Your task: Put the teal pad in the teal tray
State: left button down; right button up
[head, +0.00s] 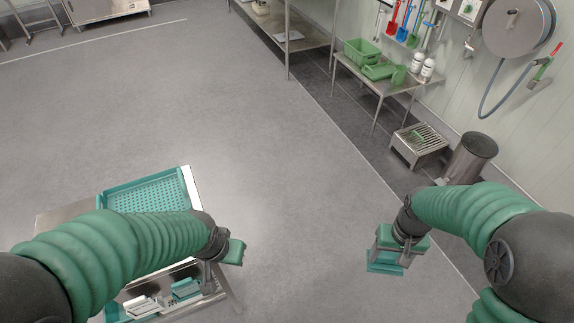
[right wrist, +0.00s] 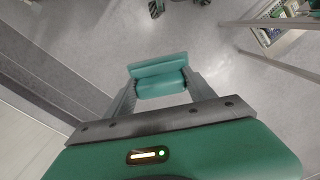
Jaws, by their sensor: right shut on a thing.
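My right gripper (head: 388,256) is shut on the teal pad (head: 384,268), held in the air over open floor at the right. In the right wrist view, the pad (right wrist: 158,72) sits between the two fingers and has a ridge across it. The teal tray (head: 147,190), with a perforated bottom, lies on a metal table at the left. Its near part is hidden by my left arm; the part that shows looks empty. My left gripper (head: 212,277) hangs over the table's right side. Its fingertips are too unclear to tell open from shut.
Near the table's front, teal and white pads (head: 185,288) lie in a lower holder. A steel bin (head: 472,155) and a low grated stand (head: 417,146) stand by the right wall. A bench with green tubs (head: 361,52) is behind. The middle floor is clear.

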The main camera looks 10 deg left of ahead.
aim_at(159, 199)
jog(key=j+u, duration=0.15)
jog(key=u, duration=0.3)
jog(key=i+j+u, duration=0.1)
jog(key=u, duration=0.35)
jog(key=i+j+u, duration=0.1)
jog(key=u, duration=0.4)
jog(key=i+j+u, duration=0.1)
jog(key=u, duration=0.35)
jog(key=i+u, duration=0.1)
jog(key=u, duration=0.35)
jog(key=i+u, duration=0.2)
jog(key=i, duration=0.25)
